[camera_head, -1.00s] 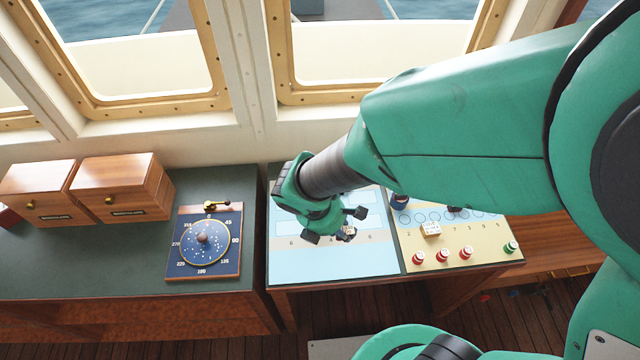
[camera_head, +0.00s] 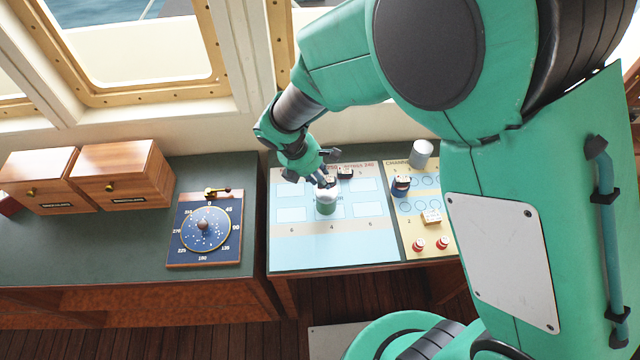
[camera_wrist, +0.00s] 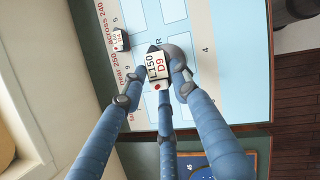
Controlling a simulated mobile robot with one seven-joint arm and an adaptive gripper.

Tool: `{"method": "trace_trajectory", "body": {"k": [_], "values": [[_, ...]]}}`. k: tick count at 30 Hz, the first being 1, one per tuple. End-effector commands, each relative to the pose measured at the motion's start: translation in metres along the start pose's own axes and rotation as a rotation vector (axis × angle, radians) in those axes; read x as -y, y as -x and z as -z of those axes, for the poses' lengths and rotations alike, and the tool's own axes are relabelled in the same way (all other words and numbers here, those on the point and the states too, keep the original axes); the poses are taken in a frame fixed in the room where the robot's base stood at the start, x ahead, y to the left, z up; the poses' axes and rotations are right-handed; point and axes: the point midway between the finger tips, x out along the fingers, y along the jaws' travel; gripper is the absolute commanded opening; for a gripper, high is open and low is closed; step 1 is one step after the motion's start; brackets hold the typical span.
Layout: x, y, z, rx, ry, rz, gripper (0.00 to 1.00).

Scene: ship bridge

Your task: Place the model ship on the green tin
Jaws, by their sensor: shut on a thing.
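My gripper (camera_head: 325,172) is over the chart board, right above the green tin (camera_head: 326,204). It is shut on a small model ship (camera_head: 331,183) with a white tag. In the wrist view the tag of the held model ship (camera_wrist: 157,66) reads L150 D9, between the fingers. The grey top of the tin (camera_wrist: 180,52) shows partly behind the ship. The ship is over the tin or close to its top; I cannot tell whether they touch.
Another small tagged ship (camera_head: 345,173) is on the board just behind the tin. A blue tin (camera_head: 400,187), a pale tin (camera_head: 421,153), a white tagged block (camera_head: 431,217) and red pegs (camera_head: 418,244) stand to the right. A dial board (camera_head: 205,235) and wooden drawers (camera_head: 122,178) are at left.

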Motion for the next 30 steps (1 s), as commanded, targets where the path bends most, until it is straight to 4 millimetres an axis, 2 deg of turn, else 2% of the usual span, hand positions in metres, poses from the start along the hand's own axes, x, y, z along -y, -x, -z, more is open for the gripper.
{"method": "trace_trajectory", "body": {"k": [10, 20, 30], "values": [[0.000, -0.003, 0.001, 0.000, 0.001, 0.001, 0.08], [0.000, -0.031, 0.013, 0.000, 0.001, 0.001, 0.08], [0.000, -0.033, 0.013, 0.000, 0.000, 0.000, 0.08]]}}
